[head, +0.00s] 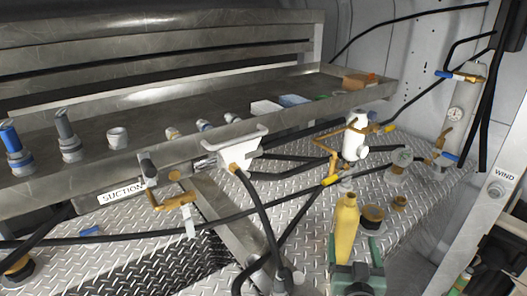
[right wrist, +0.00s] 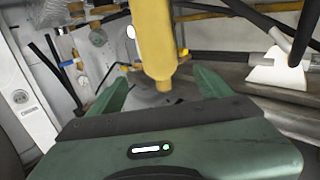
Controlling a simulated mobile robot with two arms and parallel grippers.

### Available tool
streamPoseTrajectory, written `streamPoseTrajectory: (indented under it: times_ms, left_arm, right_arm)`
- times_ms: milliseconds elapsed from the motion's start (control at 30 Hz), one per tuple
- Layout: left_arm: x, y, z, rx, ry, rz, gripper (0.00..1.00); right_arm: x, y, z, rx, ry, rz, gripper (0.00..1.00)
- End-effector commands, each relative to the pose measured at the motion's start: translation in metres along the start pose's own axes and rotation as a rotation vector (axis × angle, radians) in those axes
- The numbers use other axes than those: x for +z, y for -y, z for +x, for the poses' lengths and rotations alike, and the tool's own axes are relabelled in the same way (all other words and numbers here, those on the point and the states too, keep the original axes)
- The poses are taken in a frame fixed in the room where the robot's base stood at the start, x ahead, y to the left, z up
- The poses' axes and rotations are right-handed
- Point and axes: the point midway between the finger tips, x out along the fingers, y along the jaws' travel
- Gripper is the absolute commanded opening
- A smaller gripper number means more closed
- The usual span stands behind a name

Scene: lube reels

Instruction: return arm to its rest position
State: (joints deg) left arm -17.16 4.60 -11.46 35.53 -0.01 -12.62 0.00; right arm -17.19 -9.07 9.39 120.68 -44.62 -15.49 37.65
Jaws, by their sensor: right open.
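My right gripper (head: 357,248) is green and comes in at the bottom of the head view. Its two fingers stand apart in the right wrist view (right wrist: 163,88). A yellow bottle-shaped piece (head: 346,228) stands just beyond the fingers in the head view. In the right wrist view the yellow piece (right wrist: 154,40) narrows to a tip that shows between the fingers; I cannot tell whether they touch it. My left gripper is not in view.
A metal shelf (head: 215,100) with fittings runs across the back. A white T-handled nozzle (head: 240,150), black hoses and a white-and-brass valve (head: 356,138) lie around. A WIND-labelled post (head: 490,190) stands right. Some tread-plate floor (head: 300,215) is bare.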

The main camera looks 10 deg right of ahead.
Motion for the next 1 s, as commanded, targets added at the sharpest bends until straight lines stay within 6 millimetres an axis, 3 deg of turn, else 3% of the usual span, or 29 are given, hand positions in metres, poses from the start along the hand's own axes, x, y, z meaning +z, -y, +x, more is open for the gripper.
streamPoseTrajectory:
  times_ms: [133,267,400,500,700,933,1000]
  left_arm:
    - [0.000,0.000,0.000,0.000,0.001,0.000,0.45]
    - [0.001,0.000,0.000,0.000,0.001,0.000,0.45]
    - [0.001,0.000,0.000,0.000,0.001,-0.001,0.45]
    - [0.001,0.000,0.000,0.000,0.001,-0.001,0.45]
    - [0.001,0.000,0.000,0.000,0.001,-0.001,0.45]
    - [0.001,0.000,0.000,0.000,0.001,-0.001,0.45]
    - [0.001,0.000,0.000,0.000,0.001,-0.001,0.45]
  right_arm:
    - [0.011,-0.005,-0.007,0.018,0.070,-0.009,0.80]
    - [0.044,-0.010,-0.031,0.029,0.271,-0.041,0.80]
    - [0.090,-0.002,-0.082,-0.038,0.570,-0.111,0.80]
    - [0.114,0.007,-0.119,-0.112,0.740,-0.164,0.80]
    - [0.140,0.021,-0.188,-0.274,0.995,-0.268,0.80]
    - [0.152,0.027,-0.263,-0.471,1.220,-0.386,0.80]
    - [0.171,0.030,-0.259,-0.469,1.230,-0.387,0.80]
